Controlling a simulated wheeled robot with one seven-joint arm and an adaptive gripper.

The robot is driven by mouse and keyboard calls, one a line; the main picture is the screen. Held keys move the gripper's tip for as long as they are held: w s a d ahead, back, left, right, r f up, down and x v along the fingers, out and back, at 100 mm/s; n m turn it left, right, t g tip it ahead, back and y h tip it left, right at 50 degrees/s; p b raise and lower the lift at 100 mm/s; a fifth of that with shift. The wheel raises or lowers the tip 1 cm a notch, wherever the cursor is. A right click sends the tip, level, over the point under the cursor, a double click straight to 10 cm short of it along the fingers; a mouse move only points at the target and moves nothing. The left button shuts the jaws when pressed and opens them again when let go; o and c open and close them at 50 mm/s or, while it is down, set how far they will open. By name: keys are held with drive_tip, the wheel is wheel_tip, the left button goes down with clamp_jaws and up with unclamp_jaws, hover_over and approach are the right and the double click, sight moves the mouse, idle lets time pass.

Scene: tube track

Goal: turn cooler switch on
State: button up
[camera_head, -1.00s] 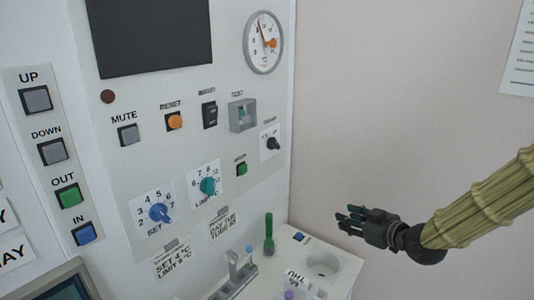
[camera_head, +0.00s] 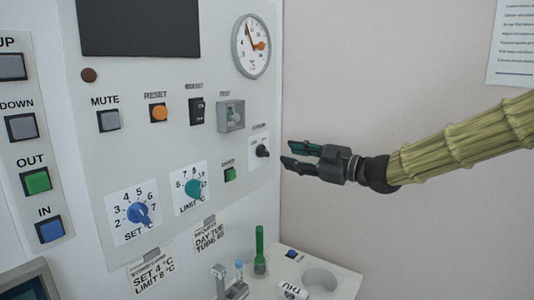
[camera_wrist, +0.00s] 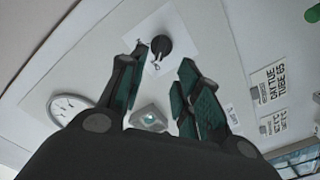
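A small black knob (camera_head: 262,151) sits on a white plate at the right edge of the control panel (camera_head: 140,85); the label above it is too small to read surely. In the wrist view the knob (camera_wrist: 161,46) shows between and just beyond the fingertips, with part of its white plate (camera_wrist: 185,37). My gripper (camera_head: 288,154) is right of the knob at about its height, fingers pointing left toward the panel. It is open and empty, with teal pads apart in the wrist view (camera_wrist: 162,60). I see no contact with the knob.
A black rocker switch (camera_head: 197,111), a boxed TEST switch (camera_head: 231,116) and a green button (camera_head: 230,174) are near the knob. A gauge (camera_head: 251,46) is above. A green tube (camera_head: 260,250) stands on the ledge below.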

sight(267, 151)
drive_tip(key=p+x, duration=0.1)
drive_tip(key=x, duration=0.7)
drive_tip(key=shift+w+d+f, duration=0.1)
clamp_jaws()
